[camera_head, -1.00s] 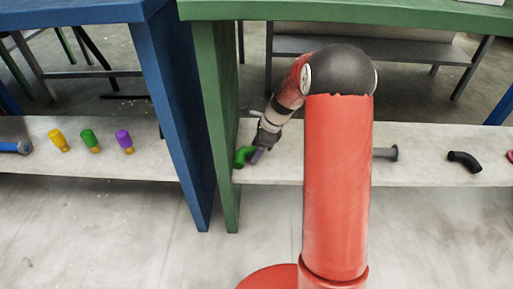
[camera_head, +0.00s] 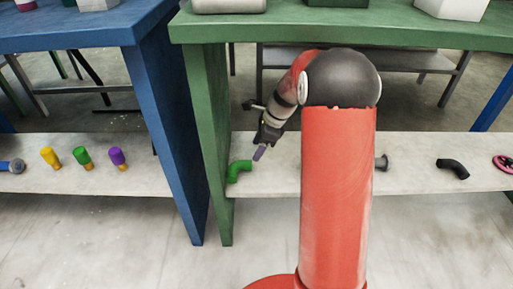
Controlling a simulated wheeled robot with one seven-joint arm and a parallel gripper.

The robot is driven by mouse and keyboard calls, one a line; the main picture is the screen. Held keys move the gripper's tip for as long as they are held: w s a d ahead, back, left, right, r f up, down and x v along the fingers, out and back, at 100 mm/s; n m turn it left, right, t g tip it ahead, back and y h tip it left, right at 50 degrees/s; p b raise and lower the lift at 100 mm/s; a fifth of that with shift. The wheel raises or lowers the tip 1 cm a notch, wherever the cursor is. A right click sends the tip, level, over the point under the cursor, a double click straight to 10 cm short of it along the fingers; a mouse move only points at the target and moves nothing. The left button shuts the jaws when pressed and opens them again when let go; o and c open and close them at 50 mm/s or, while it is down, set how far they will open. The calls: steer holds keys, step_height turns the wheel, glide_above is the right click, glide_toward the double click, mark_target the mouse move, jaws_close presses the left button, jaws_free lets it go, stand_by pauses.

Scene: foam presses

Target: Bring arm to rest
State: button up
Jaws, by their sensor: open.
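My gripper (camera_head: 259,153) hangs at the end of my red and black arm, just above the pale shelf. It points down and left, and its fingers are small in this view. A green elbow pipe (camera_head: 238,170) lies on the shelf to the left of the fingertips, apart from them. My gripper is open and I see nothing held in it. Part of my forearm is hidden behind my upper arm.
The pale shelf (camera_head: 410,182) also bears a grey bolt-like part (camera_head: 382,162), a black elbow (camera_head: 453,168) and a pink ring (camera_head: 504,163). A green table leg (camera_head: 210,140) and blue table leg (camera_head: 178,140) stand at left. Yellow, green and purple pieces (camera_head: 117,158) sit further left.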

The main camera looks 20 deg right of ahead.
stand_by(0.3)
steer(key=s+a+r+n+h, duration=0.1)
steer(key=s+a+r+n, duration=0.2)
steer(key=s+r+n, duration=0.4)
steer(key=s+a+r+n+t+h, duration=0.15)
steer(key=s+r+n, duration=0.25)
steer(key=s+n, duration=0.5)
steer(key=s+a+r+n+t+h, duration=0.1)
steer(key=s+r+n+t+h, duration=0.3)
steer(key=s, duration=0.9)
step_height(320, 180, up, 8)
steer(key=n+g+y+p, duration=0.1)
steer(key=y+p, duration=0.1)
steer(key=p, duration=0.5)
steer(key=shift+a+f+n+p, duration=0.2)
steer(key=shift+n+p, duration=0.1)
steer(key=shift+d, duration=0.1)
